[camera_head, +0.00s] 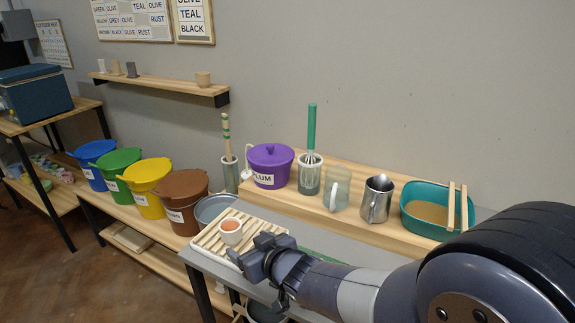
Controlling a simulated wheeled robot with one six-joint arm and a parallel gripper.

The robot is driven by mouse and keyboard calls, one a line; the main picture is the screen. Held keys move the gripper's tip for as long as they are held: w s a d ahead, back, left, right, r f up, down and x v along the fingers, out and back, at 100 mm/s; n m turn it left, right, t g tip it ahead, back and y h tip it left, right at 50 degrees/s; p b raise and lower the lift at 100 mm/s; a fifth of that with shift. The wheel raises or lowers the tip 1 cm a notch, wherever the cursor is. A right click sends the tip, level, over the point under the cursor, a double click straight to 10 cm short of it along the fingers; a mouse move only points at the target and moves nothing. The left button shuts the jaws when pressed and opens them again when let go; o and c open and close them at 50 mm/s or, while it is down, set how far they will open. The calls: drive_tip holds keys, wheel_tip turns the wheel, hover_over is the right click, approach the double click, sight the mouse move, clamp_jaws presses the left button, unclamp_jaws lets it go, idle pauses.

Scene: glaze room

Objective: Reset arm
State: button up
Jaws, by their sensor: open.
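My gripper (262,254) is at the end of my arm, which reaches in from the lower right. It is open, over the right front part of a slatted wooden rack (210,240). A small white cup (231,236) with orange-brown contents stands upright on the rack, just beyond and left of the gripper. I cannot tell from this view how wide the gap between the cup and the jaws is. My arm hides part of the grey table behind it.
Blue, green, yellow and brown buckets (184,212) stand at left. A raised wooden shelf (290,205) behind the rack holds a purple lidded pot (270,168), a whisk in a holder (310,172), a glass mug (337,188), a metal pitcher (377,198) and a teal basin (412,219).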

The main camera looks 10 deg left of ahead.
sight(236, 238)
drive_tip(key=b+x, duration=0.1)
drive_tip(key=x, duration=0.9)
drive_tip(key=shift+f, duration=0.1)
drive_tip(key=shift+w+a+f, duration=0.25)
drive_tip(key=shift+w, duration=0.05)
drive_tip(key=shift+r, duration=0.15)
